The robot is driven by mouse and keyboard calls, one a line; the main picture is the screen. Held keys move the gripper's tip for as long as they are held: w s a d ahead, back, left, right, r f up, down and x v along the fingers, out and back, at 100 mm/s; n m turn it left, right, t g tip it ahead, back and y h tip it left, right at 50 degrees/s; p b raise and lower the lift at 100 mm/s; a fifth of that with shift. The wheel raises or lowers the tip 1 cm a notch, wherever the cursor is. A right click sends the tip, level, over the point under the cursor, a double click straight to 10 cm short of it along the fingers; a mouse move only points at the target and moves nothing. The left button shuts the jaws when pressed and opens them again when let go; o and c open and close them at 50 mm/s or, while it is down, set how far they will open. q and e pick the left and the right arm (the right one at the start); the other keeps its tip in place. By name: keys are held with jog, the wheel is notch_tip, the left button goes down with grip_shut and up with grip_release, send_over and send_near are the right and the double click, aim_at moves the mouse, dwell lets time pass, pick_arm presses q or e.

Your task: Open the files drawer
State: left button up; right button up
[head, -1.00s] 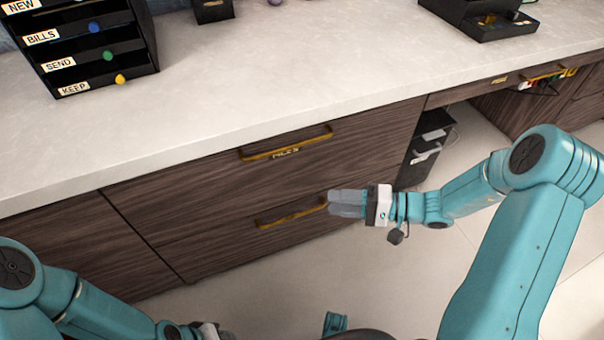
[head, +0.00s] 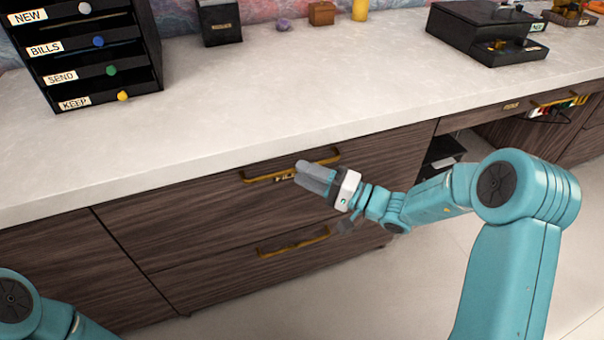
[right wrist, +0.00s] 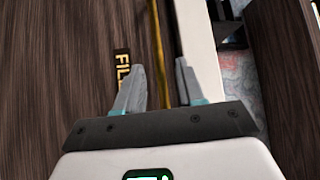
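The files drawer (head: 190,205) is the upper dark-wood drawer under the countertop, and its front is flush and closed. Its brass bar handle (head: 262,176) runs along the top of the front; the label below is partly hidden by my right gripper (head: 308,178). In the right wrist view the handle (right wrist: 158,45) runs between the two fingers of my right gripper (right wrist: 158,85), which are apart. The label (right wrist: 123,70) reading "FIL..." shows beside the left finger. I cannot tell whether the fingers touch the handle. My left gripper is out of view.
A lower drawer with a brass handle (head: 293,243) is closed below. The pale countertop (head: 300,100) carries a black organizer (head: 150,45) with labelled slots at left and a black box (head: 485,35) at right. Open floor lies in front of the drawers.

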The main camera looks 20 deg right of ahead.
jog(key=shift+x, duration=0.85)
grip_shut()
jog(key=shift+d, duration=0.1)
